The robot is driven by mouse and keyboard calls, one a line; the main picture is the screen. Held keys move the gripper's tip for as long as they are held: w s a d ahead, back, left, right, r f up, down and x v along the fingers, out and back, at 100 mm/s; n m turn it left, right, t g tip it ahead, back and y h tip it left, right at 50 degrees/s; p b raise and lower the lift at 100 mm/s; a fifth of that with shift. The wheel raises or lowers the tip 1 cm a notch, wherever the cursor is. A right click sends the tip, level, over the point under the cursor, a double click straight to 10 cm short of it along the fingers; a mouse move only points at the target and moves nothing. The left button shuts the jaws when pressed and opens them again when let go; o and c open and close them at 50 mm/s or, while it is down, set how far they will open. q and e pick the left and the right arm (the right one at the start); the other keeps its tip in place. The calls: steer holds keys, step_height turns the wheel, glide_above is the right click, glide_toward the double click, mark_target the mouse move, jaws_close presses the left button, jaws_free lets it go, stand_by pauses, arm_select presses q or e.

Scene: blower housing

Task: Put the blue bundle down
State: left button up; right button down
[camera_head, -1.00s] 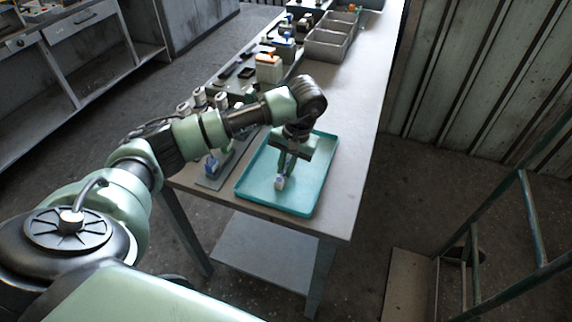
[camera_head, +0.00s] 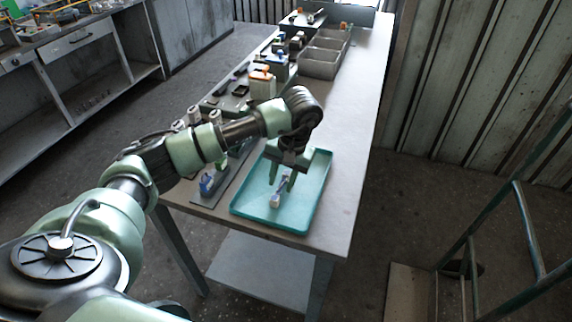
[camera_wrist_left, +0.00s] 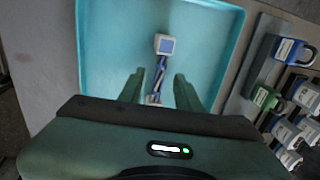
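The blue bundle (camera_head: 283,185) is a thin blue-and-white strand with pale block-like ends. It lies in the turquoise tray (camera_head: 314,205) on the table. In the left wrist view the bundle (camera_wrist_left: 159,68) runs lengthwise between the fingers, its square white-and-blue end toward the tray's far part (camera_wrist_left: 105,40). My left gripper (camera_head: 281,186) points down over the tray. In the left wrist view its fingers (camera_wrist_left: 160,92) are spread, with a gap on each side of the bundle. The bundle's near end is partly hidden by the gripper body. My right gripper is not in view.
A board with padlocks, one blue (camera_head: 208,184), stands left of the tray, close to my left arm. Grey bins (camera_head: 318,66) and small parts are farther back. Bare tabletop (camera_head: 350,150) lies right of the tray. A metal frame (camera_head: 525,230) stands at the right.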

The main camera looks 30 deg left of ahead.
arm_select(q)
step_height(320, 180, up, 10)
steer(key=d, duration=0.2)
steer(key=shift+w+b, duration=0.2)
steer(key=shift+b, duration=0.25)
steer(key=shift+r, duration=0.1)
